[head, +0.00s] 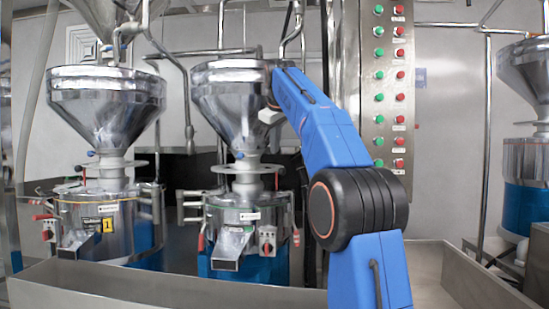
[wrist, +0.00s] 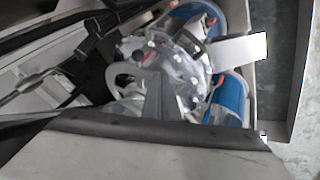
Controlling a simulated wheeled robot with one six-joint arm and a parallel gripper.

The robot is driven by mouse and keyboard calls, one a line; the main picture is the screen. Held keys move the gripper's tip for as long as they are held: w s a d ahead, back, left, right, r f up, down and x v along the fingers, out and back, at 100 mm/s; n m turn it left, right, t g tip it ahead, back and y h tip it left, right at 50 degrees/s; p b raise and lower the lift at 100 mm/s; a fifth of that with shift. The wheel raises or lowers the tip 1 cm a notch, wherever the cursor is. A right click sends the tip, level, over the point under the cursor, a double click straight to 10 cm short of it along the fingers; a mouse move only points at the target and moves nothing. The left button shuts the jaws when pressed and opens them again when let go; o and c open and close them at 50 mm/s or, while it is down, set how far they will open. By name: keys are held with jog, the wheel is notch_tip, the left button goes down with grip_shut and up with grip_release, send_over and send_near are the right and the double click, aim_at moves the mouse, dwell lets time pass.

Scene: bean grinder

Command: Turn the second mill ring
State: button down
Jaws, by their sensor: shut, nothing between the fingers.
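The second mill (head: 246,217) stands in the middle of the head view, a steel body on a blue drum under a steel hopper (head: 231,98). Its flat metal ring (head: 248,168) sits around the neck below the hopper. My gripper (head: 268,118) shows only as a small pale part at the end of my blue arm, beside the hopper's right side and above the ring. It appears shut and empty, apart from the ring. The wrist view shows a steel mill top (wrist: 185,65) and blue drum parts.
Mill 1 (head: 104,225) with its own hopper stands to the left. A tall panel of green and red buttons (head: 391,80) rises at the right, close to my arm. A steel trough edge (head: 180,290) runs along the front. Another mill (head: 527,180) is at the far right.

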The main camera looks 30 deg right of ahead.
aim_at(283, 169)
jog(key=w+d+f, duration=0.5)
jog(key=w+f, duration=0.1)
jog(key=f, duration=0.2)
jog(key=shift+w+d+f, duration=0.2)
jog(key=shift+w+d, duration=0.1)
jog(key=shift+w, duration=0.05)
jog(key=shift+d, duration=0.1)
jog(key=shift+w+d, duration=0.15)
jog(key=shift+d, duration=0.4)
jog(key=shift+w+d, duration=0.15)
jog(key=shift+d, duration=0.35)
